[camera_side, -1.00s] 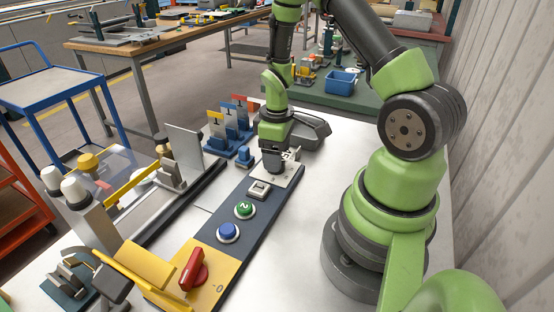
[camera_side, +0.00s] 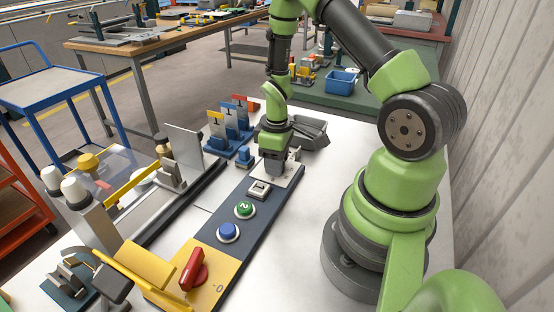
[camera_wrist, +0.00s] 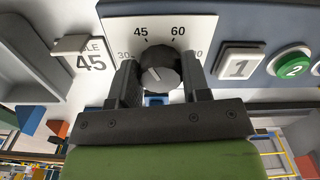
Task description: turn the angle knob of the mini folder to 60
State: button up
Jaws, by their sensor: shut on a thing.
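The angle knob (camera_wrist: 158,76) is dark and round, with a white pointer line. It sits on a white dial plate (camera_wrist: 108,40) marked 30, 45, 60 and 90. The pointer leans up and left, roughly toward the 45 side and away from the 60. My gripper (camera_wrist: 160,72) has one finger on each side of the knob and is shut on it. In the side view my gripper (camera_side: 273,170) points down at the far end of the mini folder's dark control panel (camera_side: 262,212) and hides the knob.
Nearer in the side view are a blue button (camera_side: 228,231) and a red switch (camera_side: 194,270) on yellow.

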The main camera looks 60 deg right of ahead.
jog(key=shift+m, duration=0.3)
jog(key=m, duration=0.3)
jog(key=shift+m, duration=0.4)
jog(key=m, duration=0.5)
jog(key=shift+a, duration=0.1)
jog(key=o, duration=0.9)
jog(key=shift+o, duration=0.2)
notch_tip(320, 180, up, 10)
